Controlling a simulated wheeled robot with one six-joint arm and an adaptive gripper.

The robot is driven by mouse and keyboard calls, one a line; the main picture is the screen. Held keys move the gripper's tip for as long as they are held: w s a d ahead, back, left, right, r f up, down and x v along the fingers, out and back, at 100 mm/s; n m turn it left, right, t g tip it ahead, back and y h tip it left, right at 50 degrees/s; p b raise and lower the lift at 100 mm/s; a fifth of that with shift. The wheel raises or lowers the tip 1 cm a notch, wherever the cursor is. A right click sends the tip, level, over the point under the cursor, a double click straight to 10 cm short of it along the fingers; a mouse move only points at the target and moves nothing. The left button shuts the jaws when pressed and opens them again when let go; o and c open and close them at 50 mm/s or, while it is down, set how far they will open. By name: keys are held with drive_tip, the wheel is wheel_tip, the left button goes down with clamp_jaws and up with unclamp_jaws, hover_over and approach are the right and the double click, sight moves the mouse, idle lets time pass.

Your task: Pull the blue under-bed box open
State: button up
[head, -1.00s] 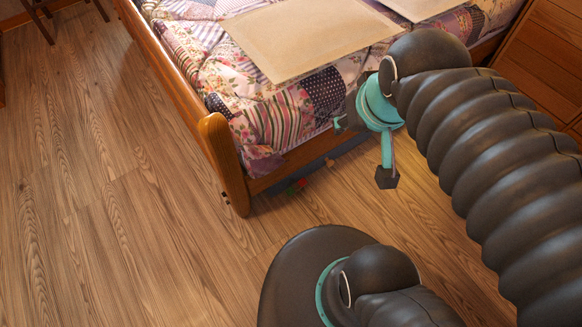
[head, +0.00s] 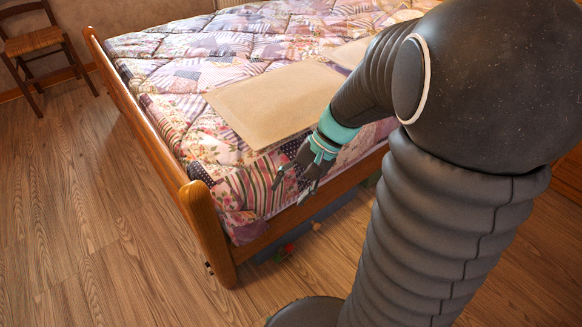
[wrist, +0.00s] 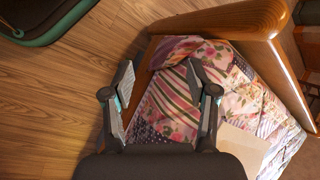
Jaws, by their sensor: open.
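A narrow blue-grey strip, likely the front of the blue under-bed box (head: 318,213), shows in shadow below the bed's wooden rail (head: 325,195) in the head view. Most of it is hidden by the rail and my arm, and I cannot make out a handle. My gripper (head: 289,193) is open and empty, in front of the patchwork cover near the bed's corner, higher than the strip. In the wrist view my gripper (wrist: 160,72) has its fingers spread over the rail and striped cover. I cannot pick out the box there.
The bed's corner post (head: 207,225) stands left of my gripper. Small red and green things (head: 286,250) lie by the floor under the rail. A beige panel (head: 275,103) lies on the cover. A chair (head: 40,50) stands far left. The wooden floor (head: 100,240) at left is clear.

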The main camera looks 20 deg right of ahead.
drive_tip(key=w+d+f+m+t+y+b, duration=0.1)
drive_tip(key=w+d+f+m+y, duration=0.35)
drive_tip(key=w+f, duration=0.4)
drive_tip(key=m+t+y+b, duration=0.1)
drive_tip(key=m+t+b, duration=0.1)
drive_tip(key=m+t, duration=1.1)
approach(318, 228)
drive_tip(key=a+r+g, duration=0.1)
drive_tip(key=a+r, duration=0.2)
drive_tip(key=r, duration=0.5)
drive_tip(key=a+r, duration=0.3)
drive_tip(key=r, duration=0.4)
drive_tip(key=s+d+f+m+t+h, duration=0.1)
drive_tip(key=f+m+h, duration=0.1)
drive_tip(key=f, duration=0.2)
drive_tip(key=s+d+f+m+t+h, duration=0.1)
drive_tip(key=s+f+m+h, duration=0.1)
drive_tip(key=f, duration=0.3)
drive_tip(key=s+d+f+m+t+h, duration=0.1)
drive_tip(key=f+m+t+h, duration=0.1)
drive_tip(key=f+m, duration=0.2)
drive_tip(key=shift+s+d+f+b, duration=0.3)
drive_tip(key=shift+s+f+b, duration=0.05)
drive_tip(key=shift+f, duration=0.3)
drive_tip(key=x, duration=1.3)
drive_tip(key=shift+w+a+r, duration=0.1)
drive_tip(key=shift+w+a, duration=0.05)
drive_tip(key=shift+w, duration=0.15)
clamp_jaws()
